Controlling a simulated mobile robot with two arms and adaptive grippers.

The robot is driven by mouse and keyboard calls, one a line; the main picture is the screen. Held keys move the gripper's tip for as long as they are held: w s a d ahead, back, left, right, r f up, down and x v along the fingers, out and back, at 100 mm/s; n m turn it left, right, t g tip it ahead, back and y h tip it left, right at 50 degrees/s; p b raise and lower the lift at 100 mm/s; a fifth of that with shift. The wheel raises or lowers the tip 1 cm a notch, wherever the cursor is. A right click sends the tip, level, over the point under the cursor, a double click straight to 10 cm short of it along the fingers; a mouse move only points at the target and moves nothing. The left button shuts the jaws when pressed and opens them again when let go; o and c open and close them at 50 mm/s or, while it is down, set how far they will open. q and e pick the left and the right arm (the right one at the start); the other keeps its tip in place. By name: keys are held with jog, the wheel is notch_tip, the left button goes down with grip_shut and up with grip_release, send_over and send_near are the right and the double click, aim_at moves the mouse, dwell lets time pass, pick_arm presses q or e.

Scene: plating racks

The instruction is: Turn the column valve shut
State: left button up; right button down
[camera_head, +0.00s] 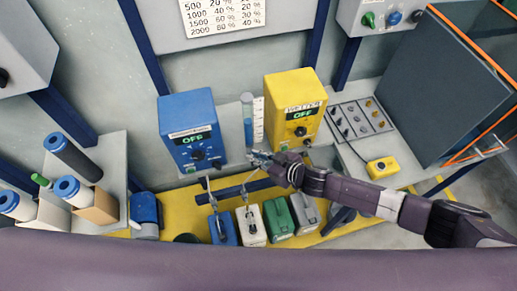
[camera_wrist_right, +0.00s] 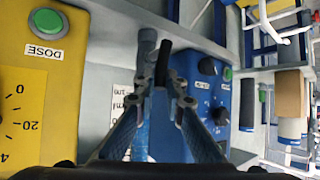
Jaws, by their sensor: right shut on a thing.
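The clear column (camera_head: 248,122) with blue liquid stands between the blue box and the yellow box. My right gripper (camera_head: 262,158) reaches in from the right at the foot of the column. In the right wrist view my right gripper (camera_wrist_right: 163,92) is shut on a black lever (camera_wrist_right: 163,62), which looks like the valve handle. A grey fitting (camera_wrist_right: 147,48) sits right beside the lever, and blue of the column (camera_wrist_right: 141,140) shows behind the fingers. In the head view the gripper hides the valve. The exact angle of the lever is hard to tell. My left gripper is not in view.
The blue box (camera_head: 192,128) and yellow box (camera_head: 295,105) flank the column closely. Below stand small blue, white, green and grey containers (camera_head: 279,219), with hooked racks near the first two. A panel of switches (camera_head: 359,118) and a yellow button box (camera_head: 382,168) lie to the right.

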jog(key=shift+s+a+n+h+p, duration=0.1)
jog(key=shift+a+n+h+p, duration=0.25)
jog(key=shift+h, duration=0.35)
jog(key=c, duration=2)
grip_release()
jog(key=shift+s+d+r, duration=0.1)
jog(key=v, duration=1.1)
jog(key=shift+s+d+r, duration=0.15)
jog(key=shift+s+d, duration=0.05)
jog(key=shift+s, duration=0.1)
